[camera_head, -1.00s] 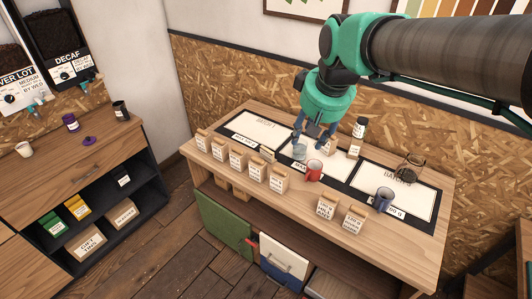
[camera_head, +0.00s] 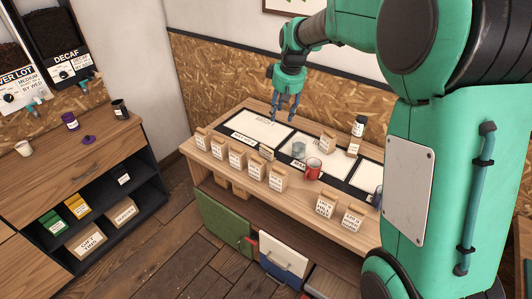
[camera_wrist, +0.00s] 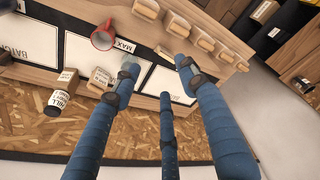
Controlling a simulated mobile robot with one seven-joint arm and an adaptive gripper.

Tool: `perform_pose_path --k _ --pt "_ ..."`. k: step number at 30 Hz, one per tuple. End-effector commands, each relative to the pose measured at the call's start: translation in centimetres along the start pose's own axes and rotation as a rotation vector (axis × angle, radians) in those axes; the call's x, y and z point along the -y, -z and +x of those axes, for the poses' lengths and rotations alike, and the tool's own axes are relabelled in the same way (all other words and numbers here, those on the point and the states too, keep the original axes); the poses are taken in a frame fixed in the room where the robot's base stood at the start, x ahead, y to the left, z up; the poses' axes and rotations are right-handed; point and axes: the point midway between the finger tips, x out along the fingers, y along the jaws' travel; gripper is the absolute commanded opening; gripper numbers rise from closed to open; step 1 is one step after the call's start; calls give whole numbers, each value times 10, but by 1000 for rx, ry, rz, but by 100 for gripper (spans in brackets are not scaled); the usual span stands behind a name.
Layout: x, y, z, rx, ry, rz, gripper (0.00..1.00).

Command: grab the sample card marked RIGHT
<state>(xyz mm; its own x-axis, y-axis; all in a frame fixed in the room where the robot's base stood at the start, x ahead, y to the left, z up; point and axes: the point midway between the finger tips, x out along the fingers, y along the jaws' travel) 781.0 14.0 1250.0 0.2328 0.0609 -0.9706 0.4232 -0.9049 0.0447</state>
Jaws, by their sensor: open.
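I cannot make out a sample card marked RIGHT in either view; the small labels are too blurred to read with certainty. My gripper (camera_head: 284,115) is open and empty, above the back left part of the table, over the left panel of the dark mat (camera_head: 239,136). In the wrist view the blue fingers of my gripper (camera_wrist: 157,70) are spread, with nothing between them. Several small tan bags with white labels, one of them the leftmost bag (camera_head: 202,139), stand along the front of the table (camera_head: 190,150). My arm hides the table's right end.
A red mug (camera_head: 313,168) and a clear cup (camera_head: 298,149) stand mid-table. A counter (camera_head: 80,160) is at left.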

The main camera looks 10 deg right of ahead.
Motion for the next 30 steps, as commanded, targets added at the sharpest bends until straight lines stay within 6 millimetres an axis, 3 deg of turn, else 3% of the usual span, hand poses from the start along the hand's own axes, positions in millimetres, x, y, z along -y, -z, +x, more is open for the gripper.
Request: perform_pose_path --k 9,21,25,30 --pt "-25 47 85 38 31 -72 43" --pt "-48 85 196 74 70 -159 43" --pt "-51 90 220 81 78 -177 43" --pt "-53 93 233 84 82 -188 43"
